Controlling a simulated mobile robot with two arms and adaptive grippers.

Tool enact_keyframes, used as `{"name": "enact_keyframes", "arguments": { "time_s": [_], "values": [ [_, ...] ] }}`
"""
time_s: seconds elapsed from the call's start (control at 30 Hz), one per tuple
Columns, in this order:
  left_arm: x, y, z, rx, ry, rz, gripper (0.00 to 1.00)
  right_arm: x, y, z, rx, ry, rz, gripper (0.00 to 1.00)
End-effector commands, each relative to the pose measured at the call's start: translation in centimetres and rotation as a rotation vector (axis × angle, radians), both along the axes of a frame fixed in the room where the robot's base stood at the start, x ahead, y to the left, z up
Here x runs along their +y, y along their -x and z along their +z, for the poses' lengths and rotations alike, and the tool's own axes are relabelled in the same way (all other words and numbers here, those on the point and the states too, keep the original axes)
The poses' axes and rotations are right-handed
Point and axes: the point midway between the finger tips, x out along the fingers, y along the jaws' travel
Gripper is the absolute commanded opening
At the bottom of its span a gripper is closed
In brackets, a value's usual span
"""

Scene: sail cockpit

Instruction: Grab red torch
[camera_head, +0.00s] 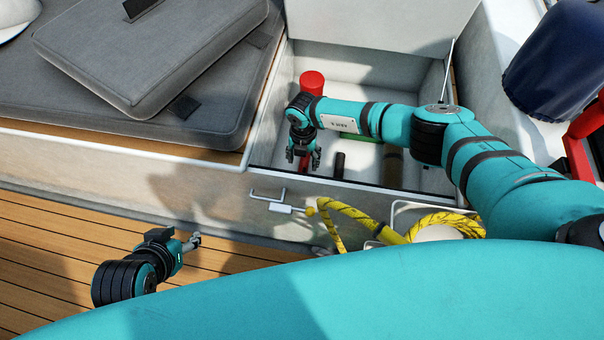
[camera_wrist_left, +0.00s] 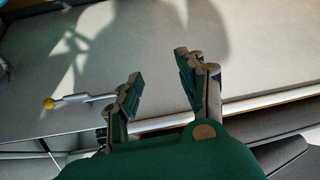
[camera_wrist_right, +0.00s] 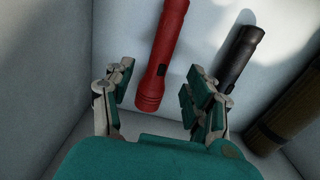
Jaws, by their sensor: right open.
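The red torch (camera_wrist_right: 170,45) lies in the white locker, its wider end toward me, in the right wrist view. That end is in line with the gap between the fingers of my right gripper (camera_wrist_right: 155,82). The gripper is open and does not visibly touch it. In the head view the right gripper (camera_head: 303,157) points down into the locker, with a bit of the red torch (camera_head: 304,165) showing between its fingers. My left gripper (camera_head: 194,241) is open and empty above the deck at lower left; its spread fingers show in the left wrist view (camera_wrist_left: 160,75).
A black torch (camera_wrist_right: 240,55) and an olive cylinder (camera_wrist_right: 290,100) lie right of the red torch. A red cylinder (camera_head: 312,82) shows behind my right arm; I cannot tell if it joins the torch. Locker walls (camera_head: 265,130) surround the right gripper. A yellow rope (camera_head: 447,222) hangs in front.

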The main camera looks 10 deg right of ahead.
Motion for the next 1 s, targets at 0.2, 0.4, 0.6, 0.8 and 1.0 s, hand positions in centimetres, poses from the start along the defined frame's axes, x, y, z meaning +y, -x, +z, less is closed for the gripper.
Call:
{"name": "enact_keyframes", "arguments": {
  "time_s": [0.2,0.4,0.6,0.8,1.0],
  "values": [
    [-1.3,-3.6,1.6,-0.197,0.042,-0.015,0.40,0.0,0.1,-2.0,0.003,0.001,0.000,0.56],
    [-2.5,-6.9,4.3,-0.411,0.091,-0.031,0.40,0.1,0.1,-3.6,0.002,0.000,0.000,0.56],
    [-3.4,-8.7,6.8,-0.571,0.128,-0.041,0.40,0.1,0.1,-4.7,0.002,0.000,0.000,0.56],
    [-3.6,-9.2,7.7,-0.616,0.138,-0.044,0.40,0.1,0.1,-4.9,0.001,0.000,0.001,0.56],
    [-3.6,-9.2,7.7,-0.614,0.137,-0.044,0.40,0.1,0.1,-4.9,0.001,0.000,0.001,0.49]
  ]
}}
